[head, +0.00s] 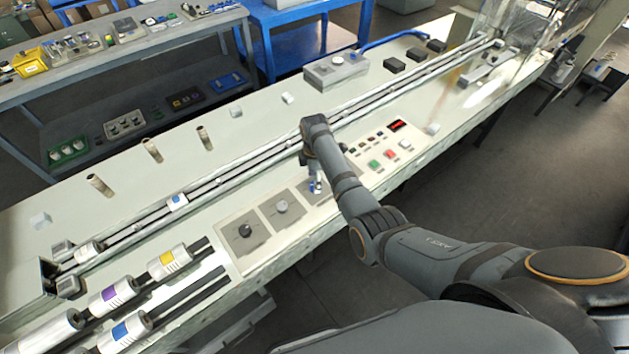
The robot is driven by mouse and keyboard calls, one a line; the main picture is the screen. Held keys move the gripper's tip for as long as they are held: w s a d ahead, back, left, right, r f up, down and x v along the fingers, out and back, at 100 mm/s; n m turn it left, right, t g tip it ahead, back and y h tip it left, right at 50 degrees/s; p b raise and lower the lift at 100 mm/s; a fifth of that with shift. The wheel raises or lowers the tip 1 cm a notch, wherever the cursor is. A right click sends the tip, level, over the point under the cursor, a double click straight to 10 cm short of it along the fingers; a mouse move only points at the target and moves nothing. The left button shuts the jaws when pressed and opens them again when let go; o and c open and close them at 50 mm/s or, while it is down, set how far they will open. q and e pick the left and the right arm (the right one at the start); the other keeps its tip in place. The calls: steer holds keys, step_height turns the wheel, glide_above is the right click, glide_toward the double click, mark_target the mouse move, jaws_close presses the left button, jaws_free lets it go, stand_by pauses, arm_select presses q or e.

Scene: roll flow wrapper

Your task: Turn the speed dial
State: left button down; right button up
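A control panel on the long pale machine holds square grey plates with round knobs. One plate carries a dark knob (245,230) and the one beside it a lighter grey knob (281,206). A third plate lies under my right gripper (316,186), which hides any knob there. The gripper points down at that plate; its fingers are small and partly covered by my arm, so I cannot tell whether they are open, shut or touching anything. No label shows which knob is the speed dial. My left gripper is not in view.
A green button (375,165), a red button (390,154) and a red display (398,125) sit right of my arm. A long rail (240,173) runs behind the knobs.

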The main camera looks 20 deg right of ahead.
steer(key=shift+f, duration=1.1)
steer(key=c, duration=1.1)
steer(key=shift+c, duration=0.2)
